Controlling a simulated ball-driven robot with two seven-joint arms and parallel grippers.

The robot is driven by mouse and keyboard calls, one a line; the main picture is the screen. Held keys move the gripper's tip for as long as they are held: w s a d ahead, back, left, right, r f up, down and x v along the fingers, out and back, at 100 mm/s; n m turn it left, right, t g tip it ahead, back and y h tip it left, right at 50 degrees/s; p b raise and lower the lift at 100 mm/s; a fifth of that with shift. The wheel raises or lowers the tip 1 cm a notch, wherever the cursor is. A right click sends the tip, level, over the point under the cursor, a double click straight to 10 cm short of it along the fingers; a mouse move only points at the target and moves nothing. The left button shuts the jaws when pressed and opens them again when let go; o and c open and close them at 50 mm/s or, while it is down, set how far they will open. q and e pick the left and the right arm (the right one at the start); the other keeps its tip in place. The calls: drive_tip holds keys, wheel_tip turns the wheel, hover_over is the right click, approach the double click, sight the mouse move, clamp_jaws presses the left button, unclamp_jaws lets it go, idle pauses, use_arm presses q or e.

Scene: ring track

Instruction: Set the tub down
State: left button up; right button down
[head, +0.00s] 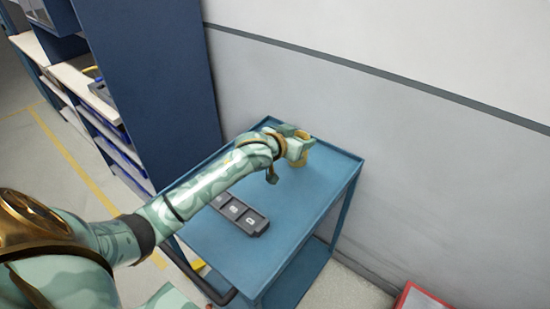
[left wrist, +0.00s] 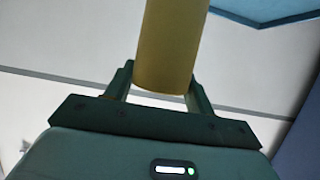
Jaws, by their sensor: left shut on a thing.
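A yellow tub (head: 301,158) is at the far end of the blue cart's top, mostly hidden behind my left gripper (head: 300,148). The left gripper is shut on the tub. In the left wrist view the yellow tub (left wrist: 168,50) stands between the two fingers of the left gripper (left wrist: 160,92). I cannot tell whether the tub's base touches the cart top. My right gripper is not in view.
The blue cart (head: 310,205) has a raised rim and stands by a grey wall. A dark compartment tray (head: 240,215) lies on its left part. The cart's right part is clear. A blue cabinet (head: 150,80) stands at left, and a red-edged box (head: 420,298) at lower right.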

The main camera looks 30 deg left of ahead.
use_arm(q)
drive_tip(key=w+a+f+b, duration=0.1)
drive_tip(key=a+f+b, duration=0.1)
drive_tip(key=f, duration=0.1)
drive_tip(key=a+f+b, duration=0.2)
drive_tip(key=a+f, duration=0.1)
drive_tip(key=f, duration=0.1)
drive_tip(key=w+a+f+b, duration=0.1)
drive_tip(key=a+f+b, duration=0.1)
drive_tip(key=a+f, duration=0.1)
drive_tip(key=shift+w+a+f, duration=0.2)
drive_tip(key=shift+w+f, duration=0.1)
drive_tip(key=shift+f, duration=0.15)
drive_tip(key=shift+r, duration=0.1)
drive_tip(key=o, duration=1.5)
drive_tip(key=shift+c, duration=0.2)
